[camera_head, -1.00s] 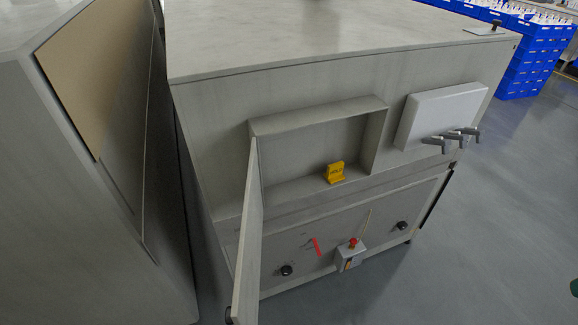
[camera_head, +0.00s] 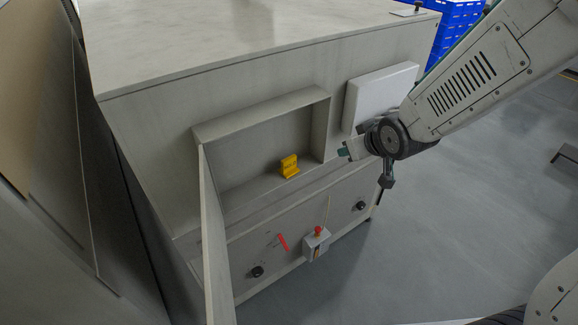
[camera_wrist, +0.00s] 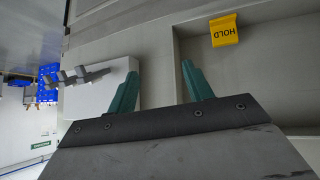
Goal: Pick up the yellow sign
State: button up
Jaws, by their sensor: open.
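The yellow sign (camera_head: 289,166) stands on the floor of a recess in the front of the grey cabinet, near the recess's right end. In the wrist view the yellow sign (camera_wrist: 224,31) reads HOLD and shows at the top, turned sideways. My gripper (camera_head: 343,151) is to the right of the sign in the head view, in front of the cabinet face. In the wrist view my gripper (camera_wrist: 160,78) has its two green fingers spread apart with nothing between them. The sign lies beyond the fingertips, toward the upper right, and is not touched.
The recess's door (camera_head: 214,240) stands open at the left. A white box (camera_head: 372,96) sticks out right of the recess, close to my arm. Blue crates (camera_head: 455,22) stand behind; floor at right is clear.

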jog(key=w+a+f+n+t+y, duration=0.1)
jog(key=w+a+f+n+y, duration=0.1)
jog(key=a+f, duration=0.35)
jog(key=t+y, duration=0.1)
jog(key=y, duration=0.3)
send_near(290, 164)
notch_tip(290, 164, down, 2)
jog(key=w+a, duration=0.2)
jog(key=shift+n, duration=0.4)
jog(key=x, duration=0.7)
jog(key=shift+w+r, duration=0.25)
jog(key=shift+w, duration=0.2)
jog(key=c, duration=0.6)
